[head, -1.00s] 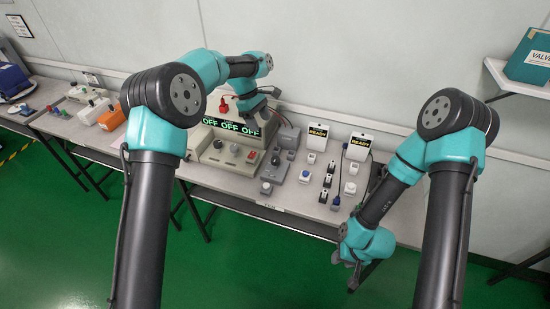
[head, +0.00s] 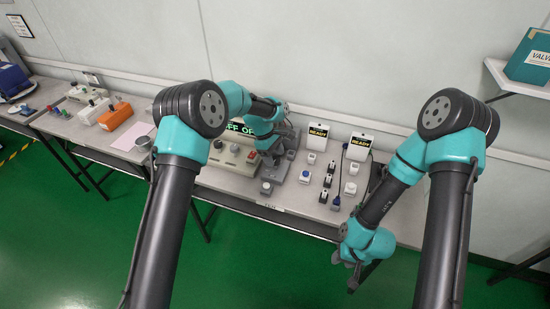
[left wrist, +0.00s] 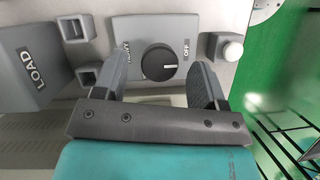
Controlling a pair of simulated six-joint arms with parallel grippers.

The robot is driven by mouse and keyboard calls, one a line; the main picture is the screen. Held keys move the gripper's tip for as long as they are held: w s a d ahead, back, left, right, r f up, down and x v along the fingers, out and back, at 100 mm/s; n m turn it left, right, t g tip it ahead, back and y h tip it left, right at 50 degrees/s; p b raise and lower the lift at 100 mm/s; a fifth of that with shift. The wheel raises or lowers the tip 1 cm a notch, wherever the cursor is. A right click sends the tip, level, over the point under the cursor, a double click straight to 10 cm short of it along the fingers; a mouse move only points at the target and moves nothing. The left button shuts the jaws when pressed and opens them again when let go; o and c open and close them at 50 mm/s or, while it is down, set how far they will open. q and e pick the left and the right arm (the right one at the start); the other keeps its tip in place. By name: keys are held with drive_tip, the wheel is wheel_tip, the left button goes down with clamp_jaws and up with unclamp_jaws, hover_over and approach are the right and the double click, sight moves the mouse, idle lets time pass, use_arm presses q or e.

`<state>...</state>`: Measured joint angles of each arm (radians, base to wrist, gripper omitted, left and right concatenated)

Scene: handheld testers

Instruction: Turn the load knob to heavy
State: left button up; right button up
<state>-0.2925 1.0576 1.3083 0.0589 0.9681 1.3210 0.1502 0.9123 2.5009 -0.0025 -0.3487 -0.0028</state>
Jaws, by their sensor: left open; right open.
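The load knob (left wrist: 159,62) is round and black with a short white mark on its right side, towards the OFF label. It sits on a grey plate (left wrist: 140,27) beside a tilted grey block marked LOAD (left wrist: 35,62). A second label on the plate, left of the knob, is too small to read surely. My left gripper (left wrist: 159,70) is open, with one finger on each side of the knob and gaps showing. In the head view my left gripper (head: 277,152) hides the knob. My right gripper (head: 351,272) is open and empty off the table's front edge.
A white button (left wrist: 229,47) and square grey sockets (left wrist: 88,72) flank the plate. A beige console (head: 230,158) is to the left, with an orange box (head: 116,116) farther left.

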use_arm(q)
drive_tip(key=shift+s+d+f, duration=0.15)
drive_tip(key=shift+f, duration=0.35)
drive_tip(key=c, duration=0.9)
